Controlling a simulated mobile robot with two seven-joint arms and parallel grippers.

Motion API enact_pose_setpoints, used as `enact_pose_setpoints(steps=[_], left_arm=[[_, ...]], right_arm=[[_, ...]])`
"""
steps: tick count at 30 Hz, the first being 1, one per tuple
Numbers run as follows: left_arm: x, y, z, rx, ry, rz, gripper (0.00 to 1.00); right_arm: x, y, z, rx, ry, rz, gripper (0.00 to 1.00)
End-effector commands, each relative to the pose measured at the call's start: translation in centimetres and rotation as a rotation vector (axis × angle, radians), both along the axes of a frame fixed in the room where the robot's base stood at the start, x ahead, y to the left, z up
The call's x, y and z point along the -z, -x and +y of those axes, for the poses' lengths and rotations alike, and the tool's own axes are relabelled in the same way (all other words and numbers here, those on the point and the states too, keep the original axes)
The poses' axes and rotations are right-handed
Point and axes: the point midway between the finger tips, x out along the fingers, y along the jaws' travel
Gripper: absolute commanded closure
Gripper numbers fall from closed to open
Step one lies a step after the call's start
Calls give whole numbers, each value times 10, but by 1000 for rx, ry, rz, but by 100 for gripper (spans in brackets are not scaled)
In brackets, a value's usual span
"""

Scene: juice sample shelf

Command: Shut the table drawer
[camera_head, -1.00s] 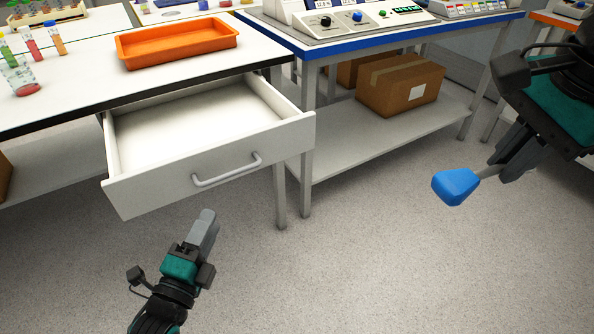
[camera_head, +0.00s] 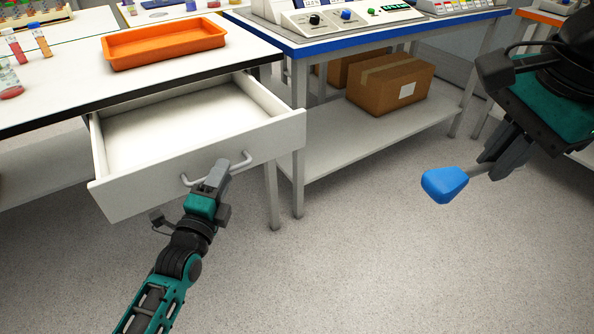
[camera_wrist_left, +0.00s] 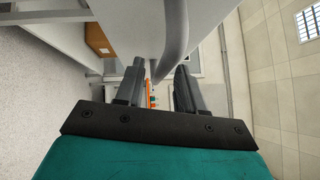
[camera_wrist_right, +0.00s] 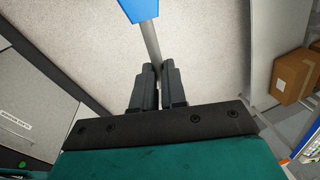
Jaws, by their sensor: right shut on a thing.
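The white table drawer (camera_head: 140,190) is pulled out from under the white table (camera_head: 60,95). It looks empty in the head view. Its grey bar handle (camera_head: 241,166) is on the front panel. My left gripper (camera_head: 217,173) is at the handle, in front of the panel. In the left wrist view its fingers (camera_wrist_left: 160,88) are apart, with the handle (camera_wrist_left: 175,40) showing between them; I cannot tell whether they touch it. My right gripper (camera_head: 497,163) is shut on the grey shaft of a blue-ended tool (camera_head: 444,185), held over the floor; the blue end (camera_wrist_right: 138,10) shows in the right wrist view.
An orange tray (camera_head: 165,45) and several capped tubes sit on the table above the drawer. A blue-edged bench (camera_head: 370,45) with control panels stands to the right, with cardboard boxes (camera_head: 390,85) on its lower shelf. The floor in front is clear.

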Motion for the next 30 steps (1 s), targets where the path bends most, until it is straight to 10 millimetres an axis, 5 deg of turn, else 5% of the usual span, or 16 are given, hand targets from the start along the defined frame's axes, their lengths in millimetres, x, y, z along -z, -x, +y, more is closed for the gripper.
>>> enact_pose_setpoints(steps=[6, 18, 30], left_arm=[[0, 0, 0, 0, 1, 1, 63], [0, 0, 0, 0, 1, 1, 100], [0, 0, 0, 0, 1, 1, 100]], right_arm=[[0, 0, 0, 0, 0, 0, 100], [0, 0, 0, 0, 0, 0, 100], [0, 0, 0, 0, 0, 0, 100]])
